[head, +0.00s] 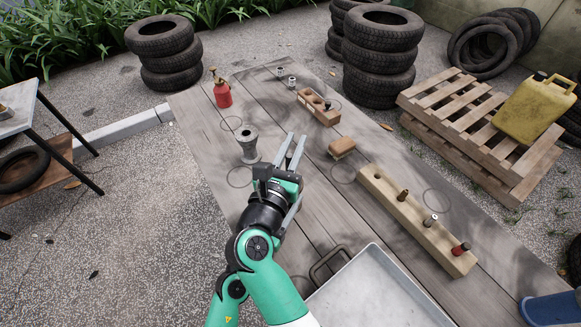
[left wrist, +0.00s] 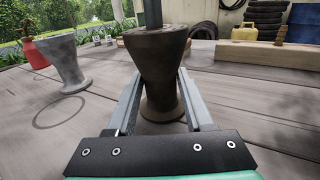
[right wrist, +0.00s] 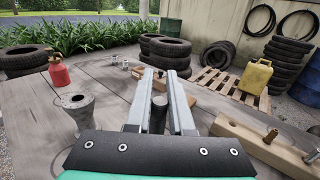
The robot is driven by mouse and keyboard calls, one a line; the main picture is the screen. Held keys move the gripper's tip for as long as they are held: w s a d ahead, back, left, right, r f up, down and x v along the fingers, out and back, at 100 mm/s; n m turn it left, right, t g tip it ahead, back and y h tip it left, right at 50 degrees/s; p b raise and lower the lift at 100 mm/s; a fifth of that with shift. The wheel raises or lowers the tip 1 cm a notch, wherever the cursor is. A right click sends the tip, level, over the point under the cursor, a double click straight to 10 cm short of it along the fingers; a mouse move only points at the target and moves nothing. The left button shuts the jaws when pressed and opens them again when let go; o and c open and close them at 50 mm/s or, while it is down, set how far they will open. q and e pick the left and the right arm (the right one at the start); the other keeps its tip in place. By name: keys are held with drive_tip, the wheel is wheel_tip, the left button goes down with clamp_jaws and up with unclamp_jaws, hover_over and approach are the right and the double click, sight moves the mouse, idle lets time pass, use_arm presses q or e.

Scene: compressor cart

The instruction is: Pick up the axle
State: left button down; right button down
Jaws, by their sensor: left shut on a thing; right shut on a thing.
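The axle looks to be a dark rod (right wrist: 158,116), upright between the fingers of my right gripper (right wrist: 160,82), which is shut on it. In the head view my right gripper (head: 293,146) is over the middle of the bench and hides most of the axle. In the left wrist view a dark flared stand (left wrist: 156,62) is between the fingers of my left gripper (left wrist: 160,76), which is shut on it. A dark rod (left wrist: 152,14) rises at the stand's top; I cannot tell how deep it sits. The left gripper is not clear in the head view.
A grey flared stand (head: 248,146) is left of the right gripper. A red oil can (head: 221,92), a wooden block with holes (head: 319,107), a brush (head: 342,147) and a long wooden rack (head: 415,222) are on the bench. A metal tray (head: 372,294) is at the front.

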drive_tip(key=shift+r, duration=0.15)
use_arm(q)
drive_tip(key=shift+c, duration=1)
unclamp_jaws()
use_arm(e)
wheel_tip(320, 180, up, 10)
use_arm(q)
drive_tip(key=v, duration=1.2)
